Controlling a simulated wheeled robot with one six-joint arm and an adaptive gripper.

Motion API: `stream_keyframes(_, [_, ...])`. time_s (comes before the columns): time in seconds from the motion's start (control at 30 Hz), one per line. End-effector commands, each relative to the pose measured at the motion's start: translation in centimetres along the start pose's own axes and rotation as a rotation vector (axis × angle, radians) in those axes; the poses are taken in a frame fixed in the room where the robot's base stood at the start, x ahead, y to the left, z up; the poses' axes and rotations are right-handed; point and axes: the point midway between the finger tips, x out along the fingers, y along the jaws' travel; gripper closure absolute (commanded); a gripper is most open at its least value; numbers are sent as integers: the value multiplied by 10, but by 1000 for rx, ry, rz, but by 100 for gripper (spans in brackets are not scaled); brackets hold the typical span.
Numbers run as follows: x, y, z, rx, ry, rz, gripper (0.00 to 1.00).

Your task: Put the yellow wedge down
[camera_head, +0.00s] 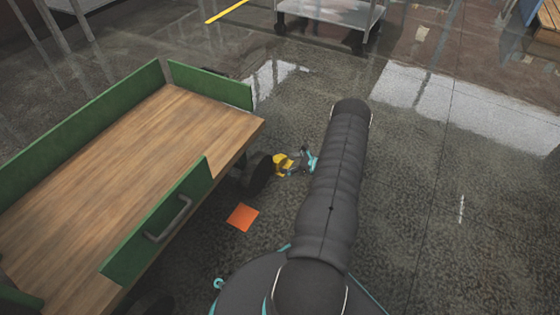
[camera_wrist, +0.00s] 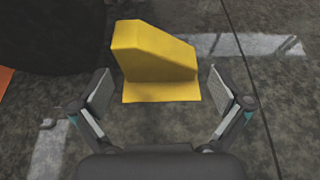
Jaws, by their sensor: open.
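The yellow wedge (camera_wrist: 155,62) is a block with a sloped top on a flat base plate, and it stands on the dark floor in the wrist view. In the head view the wedge (camera_head: 281,161) shows small beside a black wheel of the cart. My gripper (camera_wrist: 168,88) is open, with one finger pad on each side of the wedge's near edge. Gaps show between both pads and the wedge. In the head view my gripper (camera_head: 302,160) is partly hidden by my arm.
A cart (camera_head: 130,160) with a wooden deck and green side boards stands at left, its wheel (camera_head: 262,174) close to the wedge. An orange square (camera_head: 243,217) lies on the floor by the cart. A grey metal cart (camera_head: 335,12) stands at the back. The floor at right is clear.

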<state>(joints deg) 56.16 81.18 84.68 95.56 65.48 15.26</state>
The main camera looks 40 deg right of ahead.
Motion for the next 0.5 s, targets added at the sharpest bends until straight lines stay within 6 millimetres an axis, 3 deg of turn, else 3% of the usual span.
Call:
stream_keyframes(0.2, [-41,-1,0,2,1,-3,0])
stream_keyframes(0.5, [-63,0,0,-1,0,1,0])
